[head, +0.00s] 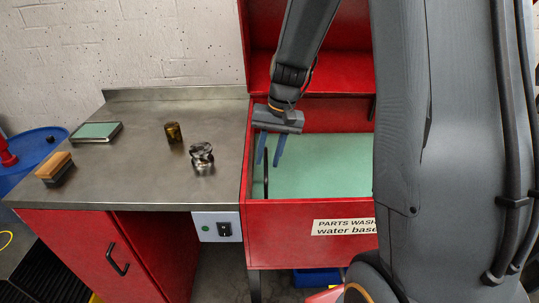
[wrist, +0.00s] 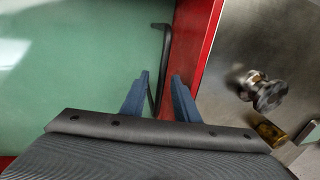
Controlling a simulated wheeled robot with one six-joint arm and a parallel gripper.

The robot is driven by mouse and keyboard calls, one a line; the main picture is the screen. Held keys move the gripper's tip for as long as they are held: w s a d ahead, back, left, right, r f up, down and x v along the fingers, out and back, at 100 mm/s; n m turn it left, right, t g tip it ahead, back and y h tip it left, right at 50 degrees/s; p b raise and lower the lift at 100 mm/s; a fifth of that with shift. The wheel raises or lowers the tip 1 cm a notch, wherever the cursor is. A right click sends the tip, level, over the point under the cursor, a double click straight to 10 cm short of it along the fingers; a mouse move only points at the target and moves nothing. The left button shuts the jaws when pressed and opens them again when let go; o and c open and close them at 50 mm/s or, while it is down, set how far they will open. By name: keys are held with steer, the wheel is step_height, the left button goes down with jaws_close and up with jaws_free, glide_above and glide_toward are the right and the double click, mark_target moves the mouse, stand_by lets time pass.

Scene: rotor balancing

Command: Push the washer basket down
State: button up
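The red parts washer (head: 285,222) stands open, with a pale green surface (head: 325,165) filling its tub. A thin black rod with a bent top rises at the tub's left side (head: 266,182); it also shows in the wrist view (wrist: 165,45). It looks like the basket's handle, but no basket body can be made out. My gripper (head: 267,164) points down over the tub's left side. Its two blue fingers are apart, and in the wrist view (wrist: 161,76) the rod appears between them. I cannot tell whether they touch it.
A steel bench (head: 140,165) adjoins the washer on the left. It carries a shiny metal part (head: 202,158), an amber jar (head: 173,132), a green-topped box (head: 95,132) and a brush (head: 55,168). The washer's red rim (wrist: 201,50) lies close beside my fingers.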

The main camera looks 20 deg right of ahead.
step_height(320, 180, up, 8)
steer(key=d, duration=0.1)
steer(key=shift+s+d+f+b, duration=0.2)
steer(key=shift+b, duration=0.25)
stand_by(0.4)
